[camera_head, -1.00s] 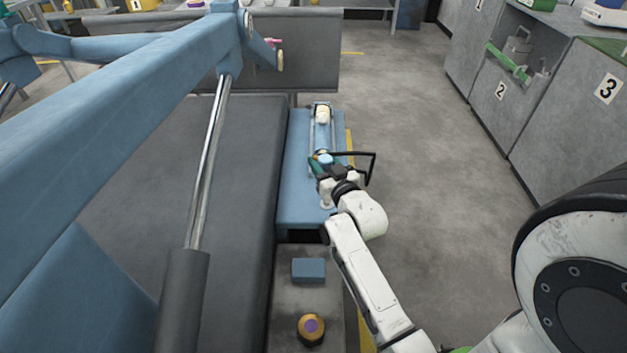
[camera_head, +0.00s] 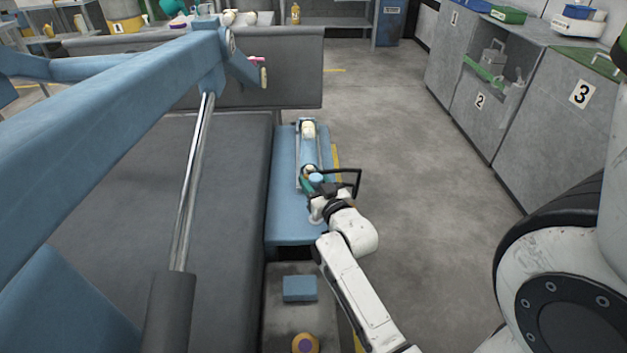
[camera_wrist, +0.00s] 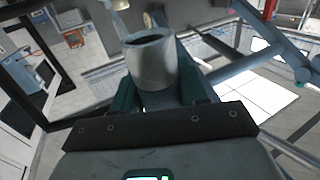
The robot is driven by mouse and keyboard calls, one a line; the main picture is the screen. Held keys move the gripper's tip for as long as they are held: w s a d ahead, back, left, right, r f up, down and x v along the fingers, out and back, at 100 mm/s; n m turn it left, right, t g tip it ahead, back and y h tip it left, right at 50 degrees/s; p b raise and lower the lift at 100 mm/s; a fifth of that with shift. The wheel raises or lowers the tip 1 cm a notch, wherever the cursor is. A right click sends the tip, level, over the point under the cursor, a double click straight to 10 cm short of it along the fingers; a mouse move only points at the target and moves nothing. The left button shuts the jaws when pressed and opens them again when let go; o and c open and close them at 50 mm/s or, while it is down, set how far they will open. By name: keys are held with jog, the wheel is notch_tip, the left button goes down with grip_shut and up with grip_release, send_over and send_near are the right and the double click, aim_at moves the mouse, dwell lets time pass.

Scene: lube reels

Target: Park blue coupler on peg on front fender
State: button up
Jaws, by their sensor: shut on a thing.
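My gripper (camera_head: 313,183) has green fingers and is over the blue front fender (camera_head: 286,222), near its middle. The blue coupler (camera_head: 316,178) shows as a small light-blue round top at the fingers. In the wrist view the coupler (camera_wrist: 151,65) is a grey-looking hollow cylinder, its open end towards the upper part of the picture, clasped between the fingers. A long blue cylinder (camera_head: 309,150) with a cream end lies between pale rails on the fender, just beyond my gripper. I cannot make out a peg clearly; my gripper may hide it.
A dark bar frame (camera_head: 358,180) stands right of my gripper. The large grey body (camera_head: 150,240) is on the left, with a blue beam (camera_head: 120,100) above it. A blue block (camera_head: 299,288) lies nearer on the grey step. Grey floor (camera_head: 420,200) on the right is clear.

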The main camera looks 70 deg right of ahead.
jog(key=shift+f+b, duration=2.8)
jog(key=shift+f, duration=1.25)
jog(key=o, duration=1.3)
jog(key=shift+s+a, duration=0.1)
jog(key=p+v, duration=0.2)
jog(key=v, duration=0.8)
jog(key=shift+s+a, duration=0.15)
jog(key=shift+s, duration=0.05)
